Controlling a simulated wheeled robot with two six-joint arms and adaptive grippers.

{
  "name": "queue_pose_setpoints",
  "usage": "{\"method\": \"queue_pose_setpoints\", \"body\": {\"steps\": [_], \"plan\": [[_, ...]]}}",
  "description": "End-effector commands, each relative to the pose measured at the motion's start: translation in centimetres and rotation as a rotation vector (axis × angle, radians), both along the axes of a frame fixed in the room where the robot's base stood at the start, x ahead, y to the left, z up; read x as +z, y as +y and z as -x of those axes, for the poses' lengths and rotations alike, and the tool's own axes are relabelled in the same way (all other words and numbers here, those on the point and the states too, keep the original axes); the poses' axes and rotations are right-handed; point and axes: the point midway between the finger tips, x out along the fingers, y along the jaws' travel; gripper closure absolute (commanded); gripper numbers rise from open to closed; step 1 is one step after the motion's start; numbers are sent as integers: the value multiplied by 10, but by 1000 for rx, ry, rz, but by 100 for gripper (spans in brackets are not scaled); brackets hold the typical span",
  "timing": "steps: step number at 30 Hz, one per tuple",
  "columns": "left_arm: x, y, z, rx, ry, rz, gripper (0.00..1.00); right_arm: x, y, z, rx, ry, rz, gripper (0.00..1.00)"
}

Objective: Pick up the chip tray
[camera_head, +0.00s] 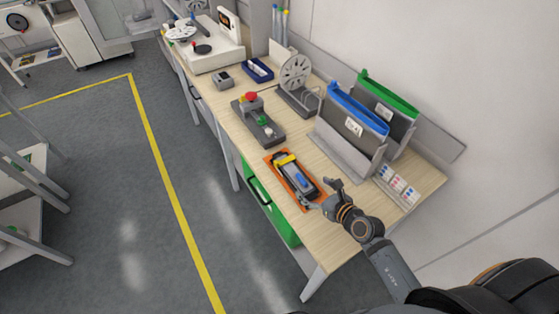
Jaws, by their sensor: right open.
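A dark, narrow tray-like item (308,187) with a yellow piece (286,160) across its far end and a blue piece (301,179) on top lies on an orange mat or base (273,169) on the workbench. It looks like the chip tray, but it is too small to be sure. My right gripper (318,193) is open, with its fingers at the near end of this item. I cannot tell whether they touch it. One finger partly covers the near edge of the orange base. My left gripper is not in view.
On the bench (334,255) stand a grey fixture with a red button (252,97), a reel on a stand (295,72), bins with blue and green rims (350,125), and small cards (399,186) at right. A green crate (260,200) is below. The bench's near corner is clear.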

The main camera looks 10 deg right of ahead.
Motion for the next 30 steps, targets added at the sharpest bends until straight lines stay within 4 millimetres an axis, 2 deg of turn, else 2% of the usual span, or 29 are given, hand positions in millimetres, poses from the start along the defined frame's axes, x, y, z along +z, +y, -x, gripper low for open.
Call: {"method": "queue_pose_setpoints", "body": {"steps": [2, 5, 10, 13, 16, 19, 22, 26, 30], "plan": [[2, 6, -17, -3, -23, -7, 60, -5, 0, 2, 11, 13, 21, 8], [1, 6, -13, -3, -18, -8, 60, -7, 1, -3, 9, 11, 20, 8], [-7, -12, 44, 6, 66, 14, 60, -18, 11, -29, 7, 9, 14, 8], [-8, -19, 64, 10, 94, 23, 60, -23, 15, -40, 7, 9, 15, 8], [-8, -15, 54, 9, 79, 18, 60, -25, 17, -44, 8, 10, 15, 8], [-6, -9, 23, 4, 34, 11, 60, -26, 18, -46, 8, 10, 14, 8], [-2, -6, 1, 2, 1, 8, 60, -30, 24, -58, 6, 9, 11, 8], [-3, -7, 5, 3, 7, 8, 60, -40, 32, -77, 6, 8, 13, 8], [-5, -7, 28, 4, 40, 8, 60, -46, 36, -87, 7, 9, 14, 8]]}}
